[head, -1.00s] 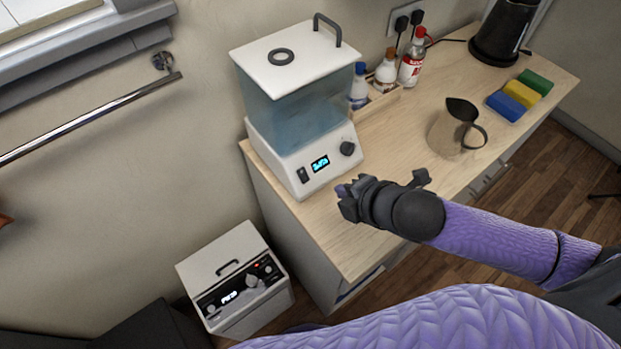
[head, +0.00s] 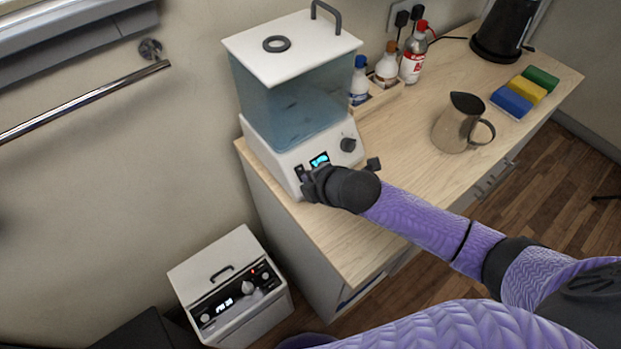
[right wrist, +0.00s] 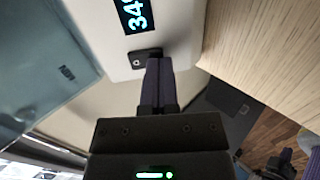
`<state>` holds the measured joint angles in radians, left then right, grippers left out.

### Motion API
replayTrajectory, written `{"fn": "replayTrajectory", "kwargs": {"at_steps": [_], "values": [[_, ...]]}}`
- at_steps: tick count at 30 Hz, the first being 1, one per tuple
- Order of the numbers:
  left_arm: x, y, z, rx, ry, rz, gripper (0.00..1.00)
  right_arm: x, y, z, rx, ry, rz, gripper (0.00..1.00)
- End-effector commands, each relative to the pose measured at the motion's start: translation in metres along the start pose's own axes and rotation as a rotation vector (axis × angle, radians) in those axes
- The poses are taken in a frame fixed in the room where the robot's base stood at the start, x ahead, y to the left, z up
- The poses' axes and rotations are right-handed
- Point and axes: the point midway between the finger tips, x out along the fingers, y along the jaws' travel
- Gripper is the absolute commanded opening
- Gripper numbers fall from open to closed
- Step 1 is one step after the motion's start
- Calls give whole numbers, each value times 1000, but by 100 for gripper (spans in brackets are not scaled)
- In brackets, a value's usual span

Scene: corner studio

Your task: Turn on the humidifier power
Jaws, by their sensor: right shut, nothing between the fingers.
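The humidifier (head: 296,104) stands on the left end of the wooden counter. It has a white lid, a bluish see-through tank and a white base. Its front panel carries a lit display (head: 320,160), a dark round knob (head: 348,145) and a small black rocker switch (head: 299,172) at the left. My right gripper (head: 304,183) is shut and empty at the switch, covering part of the panel. In the right wrist view, the closed fingertips (right wrist: 158,64) are at the black switch (right wrist: 142,57), touching or nearly so. The display (right wrist: 134,14) beside it is lit. My left gripper is out of view.
A second white appliance (head: 222,275) with a lit display stands on the floor. A metal pitcher (head: 455,125), coloured sponges (head: 525,92) and a black kettle (head: 500,32) are further right.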

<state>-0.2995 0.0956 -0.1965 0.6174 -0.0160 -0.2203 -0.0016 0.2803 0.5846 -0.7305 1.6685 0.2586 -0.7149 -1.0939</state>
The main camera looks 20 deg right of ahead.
Motion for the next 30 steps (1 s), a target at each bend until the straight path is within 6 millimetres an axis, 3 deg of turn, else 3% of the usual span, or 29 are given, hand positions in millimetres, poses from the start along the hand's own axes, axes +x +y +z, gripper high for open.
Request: {"fn": "replayTrajectory", "kwargs": {"at_steps": [5,30], "values": [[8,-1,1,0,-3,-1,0,7,-4,0,1,-2,45,0],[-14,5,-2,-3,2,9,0,-7,11,0,1,-2,43,0]]}}
